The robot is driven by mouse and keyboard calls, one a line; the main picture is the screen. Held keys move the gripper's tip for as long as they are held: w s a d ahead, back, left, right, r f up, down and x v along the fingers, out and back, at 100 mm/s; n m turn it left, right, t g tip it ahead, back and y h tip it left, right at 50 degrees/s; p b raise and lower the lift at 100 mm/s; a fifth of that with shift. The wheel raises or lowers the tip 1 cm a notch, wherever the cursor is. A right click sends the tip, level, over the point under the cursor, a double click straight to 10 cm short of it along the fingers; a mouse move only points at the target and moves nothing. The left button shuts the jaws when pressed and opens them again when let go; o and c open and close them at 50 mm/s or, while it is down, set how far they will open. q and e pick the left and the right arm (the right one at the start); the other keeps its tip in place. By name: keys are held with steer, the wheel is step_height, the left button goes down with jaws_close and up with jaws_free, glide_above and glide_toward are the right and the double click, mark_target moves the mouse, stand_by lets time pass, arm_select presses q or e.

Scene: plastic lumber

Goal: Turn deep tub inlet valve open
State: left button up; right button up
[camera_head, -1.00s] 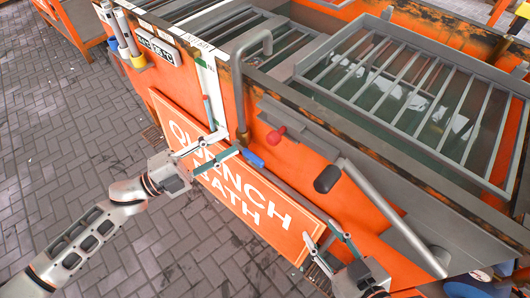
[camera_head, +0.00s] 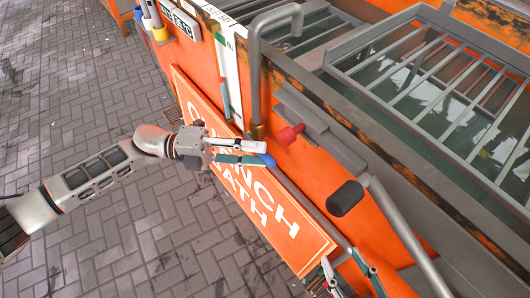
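A blue valve handle (camera_head: 267,160) shows low on the orange tub wall, just below the brass fitting (camera_head: 258,131) of a bent grey pipe (camera_head: 254,80). I take it for the inlet valve; its angle is hard to read. My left gripper (camera_head: 262,153) is at the blue handle, its fingers pointing right. A gap shows between the fingers, and they partly hide the handle; I cannot tell if they touch it. My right gripper (camera_head: 348,267) is open and empty at the bottom edge, below the sign's lower corner.
A red knob (camera_head: 290,134) on a grey bracket is just right of the pipe. A lever with a black grip (camera_head: 346,198) sticks out farther right. The QUENCH BATH sign (camera_head: 310,244) leans at the wall below. Grey paving (camera_head: 100,240) is clear at left.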

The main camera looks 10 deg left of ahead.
arm_select(q)
steer(key=shift+d, duration=1.3)
jaws_close()
